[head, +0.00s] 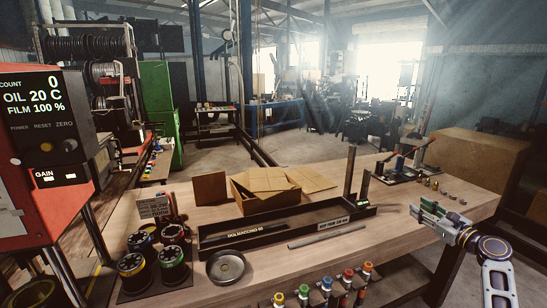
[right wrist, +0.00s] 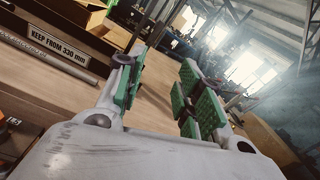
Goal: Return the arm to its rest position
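My right gripper (head: 421,208) is at the right of the head view, beside the front right part of the workbench (head: 440,215). Its arm comes in from the lower right corner. In the right wrist view its two green-padded fingers (right wrist: 160,90) stand apart, with only the bench top showing between them. It holds nothing. My left arm and gripper are not in view.
A black tray (head: 290,231) labelled "KEEP FROM 330 mm" lies on the bench, left of my right gripper. A grey rod (head: 321,235) lies before it. A cardboard box (head: 265,190), small fittings (head: 436,186) and a red machine with a display (head: 40,150) stand around. Bench top between tray and gripper is clear.

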